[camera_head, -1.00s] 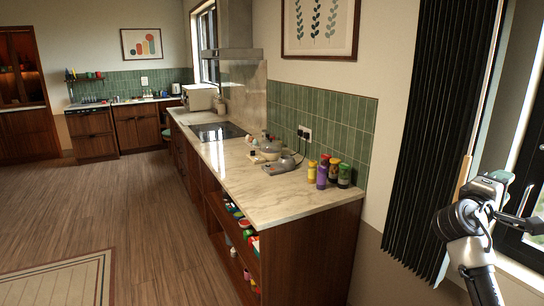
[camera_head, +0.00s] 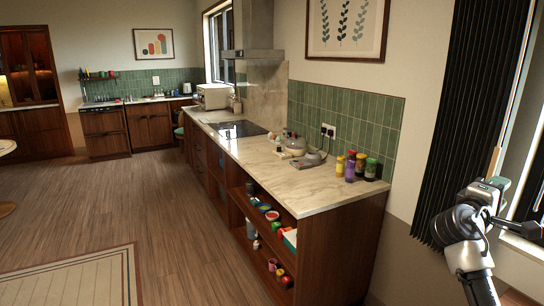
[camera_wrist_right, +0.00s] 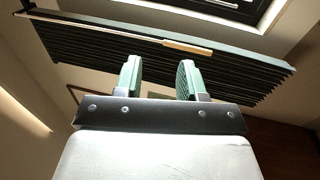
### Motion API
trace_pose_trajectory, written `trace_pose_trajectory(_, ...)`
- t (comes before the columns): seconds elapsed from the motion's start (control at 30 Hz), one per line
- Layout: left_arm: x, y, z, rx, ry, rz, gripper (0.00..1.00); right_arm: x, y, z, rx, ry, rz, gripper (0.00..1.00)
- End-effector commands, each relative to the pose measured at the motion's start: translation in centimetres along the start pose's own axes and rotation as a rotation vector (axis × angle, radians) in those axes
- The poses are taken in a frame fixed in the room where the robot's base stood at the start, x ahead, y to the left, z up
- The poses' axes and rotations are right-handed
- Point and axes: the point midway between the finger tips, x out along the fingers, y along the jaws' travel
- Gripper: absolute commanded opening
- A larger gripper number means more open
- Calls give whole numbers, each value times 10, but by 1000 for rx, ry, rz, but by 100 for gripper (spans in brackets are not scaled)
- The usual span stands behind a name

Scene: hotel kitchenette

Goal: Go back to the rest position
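My right gripper (camera_head: 508,205) is raised at the right edge of the head view, in front of the dark blind and away from the counter. In the right wrist view its two green fingers (camera_wrist_right: 160,80) stand apart with nothing between them, so it is open and empty. My left gripper is not in view.
A wooden counter with a marble top (camera_head: 325,186) runs along the wall at the right. Several spice bottles (camera_head: 357,167) stand near its front end, and items fill its open shelves. The dark pleated blind (camera_head: 462,120) hangs beside my right arm.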

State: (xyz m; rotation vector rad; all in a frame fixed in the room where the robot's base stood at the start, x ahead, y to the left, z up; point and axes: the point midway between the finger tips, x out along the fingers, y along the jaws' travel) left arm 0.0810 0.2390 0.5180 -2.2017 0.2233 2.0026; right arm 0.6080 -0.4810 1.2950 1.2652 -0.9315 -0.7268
Motion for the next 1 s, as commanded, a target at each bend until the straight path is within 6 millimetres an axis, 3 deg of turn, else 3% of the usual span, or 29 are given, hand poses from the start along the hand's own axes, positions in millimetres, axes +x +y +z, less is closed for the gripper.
trace_pose_trajectory(0.37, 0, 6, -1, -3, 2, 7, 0, -9, -85, -17, -135, 20, -118, 40)
trace_pose_trajectory(0.63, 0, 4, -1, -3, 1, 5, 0, -30, -185, -22, -295, 41, -251, 40)
trace_pose_trajectory(0.87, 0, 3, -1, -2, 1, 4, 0, -50, -187, -97, 267, 443, -383, 40)
trace_pose_trajectory(1.0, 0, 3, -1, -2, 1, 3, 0, -73, -171, -134, 681, 655, -499, 40)
